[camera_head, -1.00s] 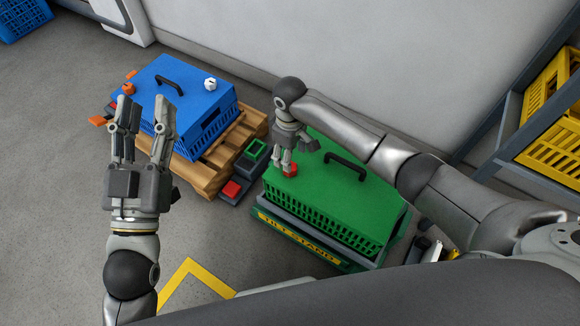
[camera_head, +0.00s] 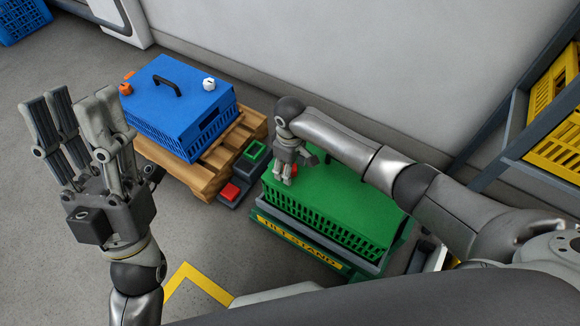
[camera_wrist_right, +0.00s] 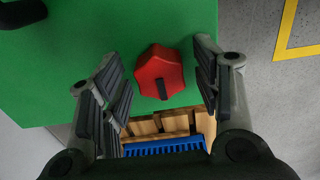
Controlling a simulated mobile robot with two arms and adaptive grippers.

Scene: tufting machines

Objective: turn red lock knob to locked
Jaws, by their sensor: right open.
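The red lock knob (camera_wrist_right: 160,72) sits on the lid of the green crate (camera_head: 335,205). In the wrist view it is a faceted knob with a dark mark on its lower edge. In the head view only a bit of the red knob (camera_head: 294,170) shows beside my fingers. My right gripper (camera_head: 287,179) is over the knob. In the wrist view its open fingers (camera_wrist_right: 155,65) stand on either side of the knob, with gaps visible. My left gripper (camera_head: 66,108) is open and empty, raised at the left, away from the crates.
The green crate rests on a tilt stand (camera_head: 300,246). A blue crate (camera_head: 178,105) with an orange and a white knob stands on a wooden pallet (camera_head: 205,170). Red and green-framed boxes lie between them. A rack with yellow crates (camera_head: 555,140) is at right.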

